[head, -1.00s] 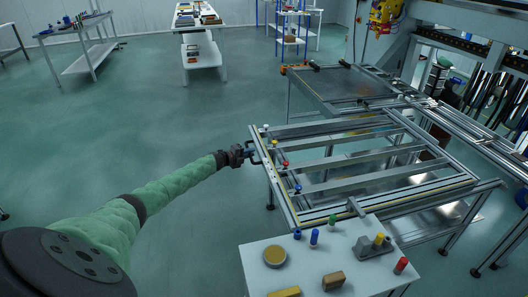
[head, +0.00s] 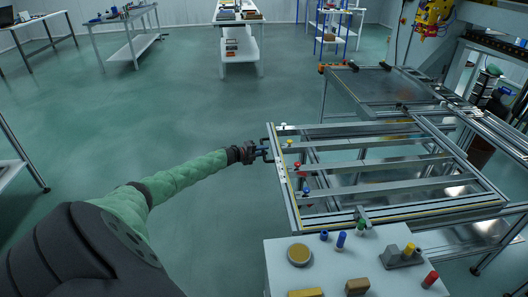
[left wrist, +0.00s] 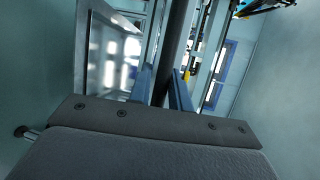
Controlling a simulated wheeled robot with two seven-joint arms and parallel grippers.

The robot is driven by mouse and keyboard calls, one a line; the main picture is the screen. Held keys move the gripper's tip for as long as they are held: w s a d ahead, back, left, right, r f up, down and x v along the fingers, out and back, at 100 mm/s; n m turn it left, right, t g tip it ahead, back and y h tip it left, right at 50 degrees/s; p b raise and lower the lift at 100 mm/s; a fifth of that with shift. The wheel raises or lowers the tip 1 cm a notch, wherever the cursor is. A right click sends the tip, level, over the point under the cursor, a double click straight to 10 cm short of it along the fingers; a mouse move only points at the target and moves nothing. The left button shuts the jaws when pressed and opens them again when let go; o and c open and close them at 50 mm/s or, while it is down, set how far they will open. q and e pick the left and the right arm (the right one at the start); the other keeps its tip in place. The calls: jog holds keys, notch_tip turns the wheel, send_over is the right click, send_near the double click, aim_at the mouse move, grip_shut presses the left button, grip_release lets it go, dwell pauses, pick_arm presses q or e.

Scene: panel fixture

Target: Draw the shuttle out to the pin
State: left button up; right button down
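The fixture is a metal frame (head: 285,180) with several cross rails. A dark handle (head: 267,142) stands out from its left side. My left gripper (head: 264,152) is at this handle. In the left wrist view a dark bar (left wrist: 178,40) runs between its two blue-grey fingers (left wrist: 162,90), which look closed on it. Near the left side sit a white knob (head: 283,126), a yellow knob (head: 290,142), a red knob (head: 297,165) and a blue knob (head: 306,190). I cannot tell which part is the shuttle or the pin. My right gripper is not in view.
A white table (head: 275,262) with coloured pegs and blocks stands at the near side of the fixture. A dark panel on a stand (head: 375,88) is behind it. The floor (head: 150,110) left of the fixture is open.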

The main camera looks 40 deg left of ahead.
pick_arm(q)
jog(key=shift+o, duration=1.4)
jog(key=shift+s+a, duration=0.15)
jog(key=shift+s, duration=0.05)
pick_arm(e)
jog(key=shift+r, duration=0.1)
pick_arm(q)
jog(key=shift+w, duration=0.1)
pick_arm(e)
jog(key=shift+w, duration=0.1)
